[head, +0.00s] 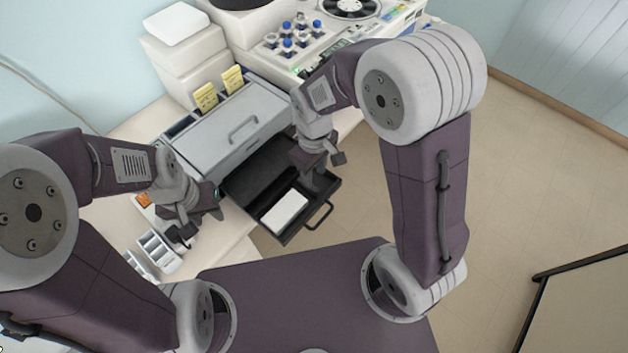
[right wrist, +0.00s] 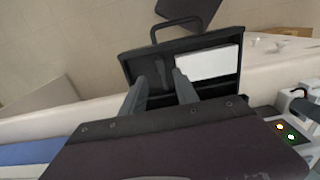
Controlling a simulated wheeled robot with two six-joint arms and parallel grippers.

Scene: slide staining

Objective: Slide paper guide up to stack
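An open dark drawer (head: 290,232) sticks out of the grey printer-like machine. A white paper stack (head: 284,212) lies in it and also shows in the right wrist view (right wrist: 208,62). A small dark upright piece, seemingly the paper guide (right wrist: 161,74), stands in the drawer beside the stack, apart from it. My right gripper (head: 319,163) is over the drawer. In the right wrist view its two fingers (right wrist: 160,92) are spread, with the guide in the gap ahead of them; contact cannot be told. My left gripper (head: 199,222) is open and empty, left of the machine.
The grey machine (head: 225,132) has a handle on its front. A white rack (head: 158,251) stands near my left gripper. Blue-capped vials (head: 288,43) and a round rotor (head: 348,8) are at the back. The floor right of the drawer is clear.

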